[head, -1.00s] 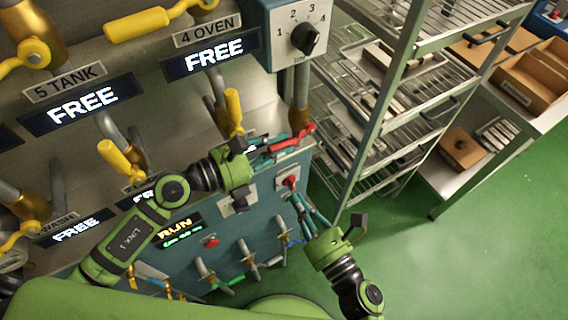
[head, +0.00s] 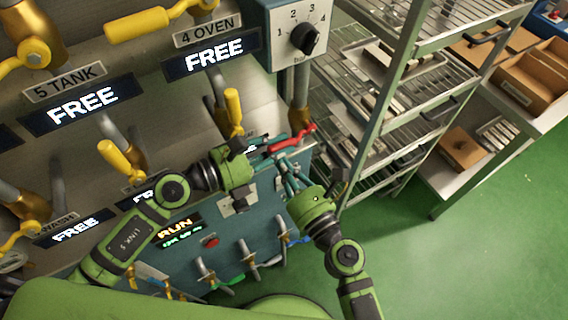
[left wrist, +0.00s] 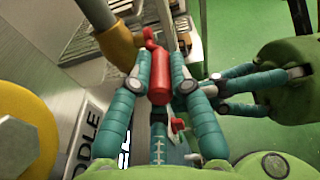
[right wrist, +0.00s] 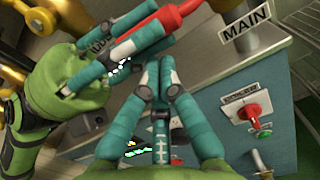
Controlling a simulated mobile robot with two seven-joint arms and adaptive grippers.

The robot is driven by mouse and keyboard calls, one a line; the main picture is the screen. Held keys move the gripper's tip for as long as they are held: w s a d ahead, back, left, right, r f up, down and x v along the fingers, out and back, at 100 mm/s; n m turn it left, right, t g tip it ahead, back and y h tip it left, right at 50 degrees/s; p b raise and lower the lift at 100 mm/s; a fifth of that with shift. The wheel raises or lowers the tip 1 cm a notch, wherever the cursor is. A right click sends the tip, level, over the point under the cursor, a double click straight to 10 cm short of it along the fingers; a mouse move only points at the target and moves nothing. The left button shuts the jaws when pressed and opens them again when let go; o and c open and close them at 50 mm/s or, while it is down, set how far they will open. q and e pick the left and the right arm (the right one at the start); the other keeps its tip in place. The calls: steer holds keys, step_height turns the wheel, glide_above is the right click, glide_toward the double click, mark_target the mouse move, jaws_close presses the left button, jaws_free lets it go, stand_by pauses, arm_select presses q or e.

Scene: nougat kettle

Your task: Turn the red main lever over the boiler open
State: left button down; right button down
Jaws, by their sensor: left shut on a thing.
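The red main lever (head: 292,139) sticks out sideways from a valve on the pipe at the right end of the boiler panel. My left gripper (head: 268,150) is shut around its handle; in the left wrist view the red handle (left wrist: 160,72) lies between the two teal fingers.
A red knob switch (right wrist: 250,111) sits on the panel below the label. A dial box (head: 296,35) is above the lever. A wire-shelf rack (head: 400,95) stands close on the right. Yellow levers (head: 233,108) are at the left. Green floor (head: 430,270) is clear at lower right.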

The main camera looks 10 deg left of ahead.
arm_select(q)
steer(key=shift+r, duration=0.2)
arm_select(e)
steer(key=shift+w+r, duration=0.1)
steer(key=shift+r, duration=0.7)
steer(key=shift+r, duration=0.1)
arm_select(q)
steer(key=c, duration=1.1)
jaws_free()
steer(key=shift+c, duration=0.2)
steer(key=shift+f, duration=0.2)
arm_select(e)
steer(key=shift+f, duration=0.25)
